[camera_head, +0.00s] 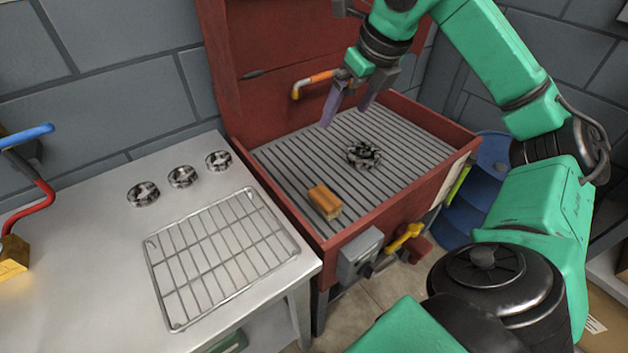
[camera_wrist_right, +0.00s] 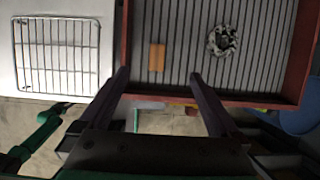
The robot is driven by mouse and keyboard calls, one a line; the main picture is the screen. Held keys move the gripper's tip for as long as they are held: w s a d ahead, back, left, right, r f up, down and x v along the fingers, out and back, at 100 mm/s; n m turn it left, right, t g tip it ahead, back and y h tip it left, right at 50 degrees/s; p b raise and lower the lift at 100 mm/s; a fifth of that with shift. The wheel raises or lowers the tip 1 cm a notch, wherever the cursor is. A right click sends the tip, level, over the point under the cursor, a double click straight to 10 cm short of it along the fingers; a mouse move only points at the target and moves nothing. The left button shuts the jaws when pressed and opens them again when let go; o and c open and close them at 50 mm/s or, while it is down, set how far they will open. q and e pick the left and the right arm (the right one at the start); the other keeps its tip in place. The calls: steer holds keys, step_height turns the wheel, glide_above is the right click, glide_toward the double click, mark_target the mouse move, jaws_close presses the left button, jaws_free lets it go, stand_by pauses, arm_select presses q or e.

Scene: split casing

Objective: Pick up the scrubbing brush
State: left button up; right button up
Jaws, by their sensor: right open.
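The scrubbing brush appears to be the small orange-brown block (camera_head: 324,201) lying on the ribbed floor of the red basin, near its front left corner. It also shows in the right wrist view (camera_wrist_right: 157,57), ahead of the fingertips and between their lines. My right gripper (camera_head: 346,114) is open and empty, above the back part of the basin and apart from the block. Its two purple fingers also show in the right wrist view (camera_wrist_right: 159,76). My left gripper is not in view.
A dark and silver round metal part (camera_head: 363,155) lies in the red basin (camera_head: 438,202), right of the block. The basin's raised walls surround both. A wire rack (camera_head: 222,258) and several metal rings (camera_head: 182,177) lie on the left table. A blue drum (camera_head: 478,195) stands at right.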

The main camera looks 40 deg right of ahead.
step_height(320, 180, down, 7)
steer(key=b, duration=0.6)
arm_select(q)
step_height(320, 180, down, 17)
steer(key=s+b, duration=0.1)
steer(key=b, duration=0.9)
arm_select(e)
glide_toward(326, 197)
steer(key=b+x, duration=0.1)
steer(key=x, duration=0.2)
steer(key=shift+s+b, duration=0.15)
steer(key=shift+b, duration=0.25)
steer(key=b+x, duration=0.1)
steer(key=x, duration=0.7)
steer(key=shift+a+f, duration=0.1)
steer(key=shift+f, duration=0.1)
steer(key=shift+r, duration=0.1)
jaws_close()
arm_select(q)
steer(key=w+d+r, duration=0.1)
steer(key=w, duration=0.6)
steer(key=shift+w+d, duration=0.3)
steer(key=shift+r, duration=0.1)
arm_select(e)
steer(key=shift+r, duration=0.1)
